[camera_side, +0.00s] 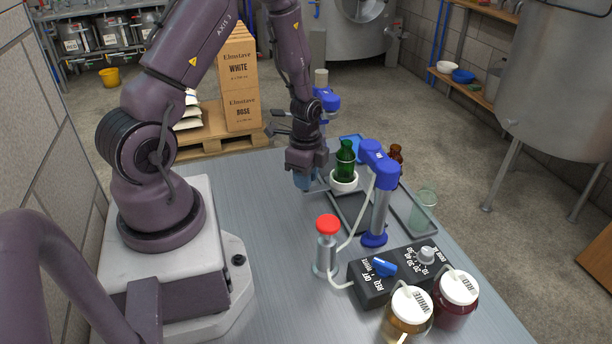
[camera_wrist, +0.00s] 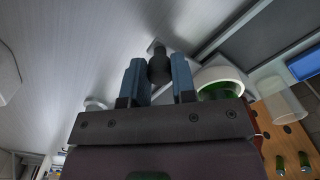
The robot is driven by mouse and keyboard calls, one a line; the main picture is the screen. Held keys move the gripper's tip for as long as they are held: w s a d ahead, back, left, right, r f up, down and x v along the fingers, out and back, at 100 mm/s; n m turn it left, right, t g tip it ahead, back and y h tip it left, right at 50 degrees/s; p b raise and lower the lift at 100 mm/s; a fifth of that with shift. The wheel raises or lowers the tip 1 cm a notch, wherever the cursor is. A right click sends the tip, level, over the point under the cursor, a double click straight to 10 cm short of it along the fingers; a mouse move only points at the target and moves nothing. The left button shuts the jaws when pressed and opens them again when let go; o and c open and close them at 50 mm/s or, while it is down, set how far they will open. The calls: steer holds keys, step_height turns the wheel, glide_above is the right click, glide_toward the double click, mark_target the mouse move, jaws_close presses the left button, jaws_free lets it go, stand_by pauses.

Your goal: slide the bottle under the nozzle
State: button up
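A green bottle (camera_side: 346,158) stands upright in a white round holder (camera_side: 344,186), behind and left of the blue nozzle head (camera_side: 377,160) on its stand. In the wrist view the white holder (camera_wrist: 219,75) shows right of my fingers with some green in it; my gripper's body hides part of it. My gripper (camera_side: 304,181) points down just left of the bottle, apart from it in the picture. In the wrist view, its two blue fingers (camera_wrist: 158,80) are spread, with a dark rounded thing between or beyond them. I cannot tell whether they touch it.
A dark tray (camera_side: 347,206) lies below the nozzle. A clear glass (camera_side: 424,205) and brown bottles (camera_side: 396,155) stand to the right. A red-topped pump (camera_side: 327,245), control box (camera_side: 365,287) and two jars (camera_side: 407,315) (camera_side: 456,298) fill the front. The table left of the pump is clear.

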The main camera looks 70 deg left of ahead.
jaws_close()
steer(key=d, duration=1)
steer(key=shift+d, duration=0.3)
steer(key=o, duration=0.6)
jaws_free()
steer(key=shift+d, duration=0.1)
steer(key=shift+c, duration=0.2)
steer(key=shift+o, duration=0.9)
step_height(320, 180, up, 13)
